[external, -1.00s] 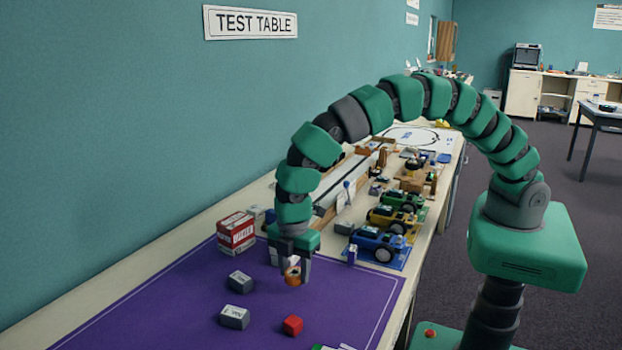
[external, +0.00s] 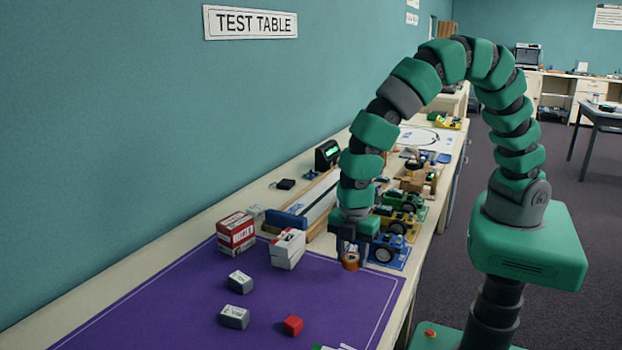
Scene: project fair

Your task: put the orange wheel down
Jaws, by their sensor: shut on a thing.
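The orange wheel (external: 350,262) is between the fingers of my gripper (external: 351,258), which is shut on it. The wheel is low, near the back edge of the purple mat (external: 190,295), just left of the blue car (external: 383,248). I cannot tell whether the wheel touches the surface. My gripper points down, and its fingers hide part of the wheel.
A red-and-white box (external: 236,233) and a white box with red (external: 288,248) stand at the mat's back left. Two small grey boxes (external: 240,282) (external: 235,317) and a red cube (external: 293,325) lie on the mat. Yellow (external: 396,222) and green cars stand behind the blue one.

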